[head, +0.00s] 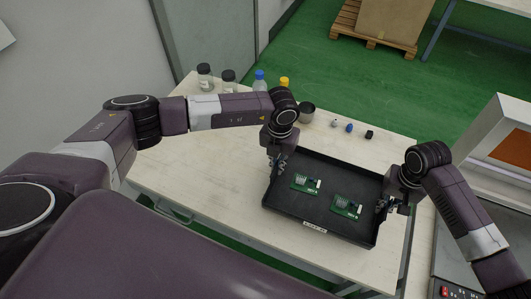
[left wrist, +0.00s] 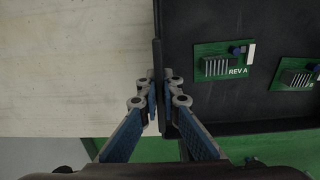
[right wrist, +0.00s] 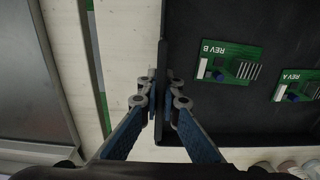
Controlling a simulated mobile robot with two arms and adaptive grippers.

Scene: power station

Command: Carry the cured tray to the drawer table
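The black tray (head: 322,228) lies level over the wooden table (head: 190,165), with two green circuit boards flat inside it. The board marked REV A (head: 306,183) is on the left and the board marked REV B (head: 346,207) on the right. My left gripper (head: 276,166) is shut on the tray's left wall; the left wrist view (left wrist: 160,85) shows a finger on each side. My right gripper (head: 386,208) is shut on the right wall, likewise in the right wrist view (right wrist: 160,85). I cannot tell whether the tray touches the tabletop.
Several bottles (head: 229,80) stand along the table's back edge, with a dark cup (head: 307,112) and small parts (head: 349,128) beside them. A grey machine (head: 490,150) stands close on the right. A pallet with a box (head: 385,25) is on the green floor behind.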

